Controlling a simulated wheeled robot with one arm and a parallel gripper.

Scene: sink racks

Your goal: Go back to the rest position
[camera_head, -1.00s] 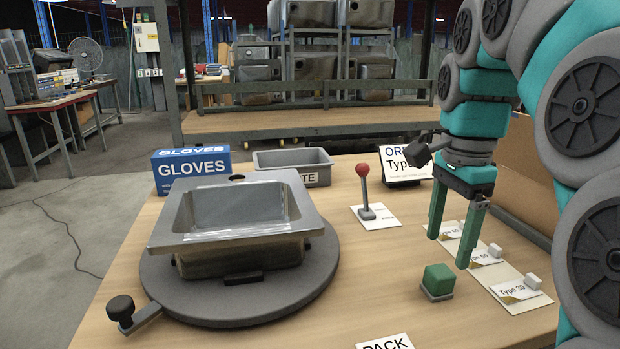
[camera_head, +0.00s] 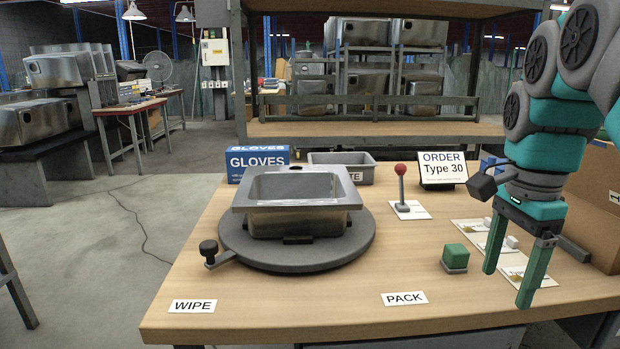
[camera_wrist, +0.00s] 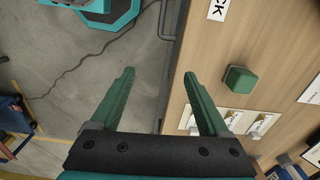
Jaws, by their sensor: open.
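My gripper (camera_head: 508,275) hangs on the right side of the workbench in the head view, fingers pointing down and spread apart with nothing between them. In the wrist view my gripper (camera_wrist: 160,88) is also open and empty; its left finger is over the grey floor and its right finger is by the bench edge. The green block (camera_head: 455,257) sits on a small dark base on the bench, left of the fingers and apart from them. It also shows in the wrist view (camera_wrist: 239,80). My fingers partly cover the type cards (camera_head: 485,236).
A steel sink (camera_head: 296,190) sits on the round grey turntable (camera_head: 240,255). A red-knobbed lever (camera_head: 400,185), an ORDER Type 30 sign (camera_head: 442,168), a GLOVES box (camera_head: 257,162) and a grey tray (camera_head: 342,168) stand behind. A cardboard box (camera_head: 597,215) is at right. The front bench is mostly clear.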

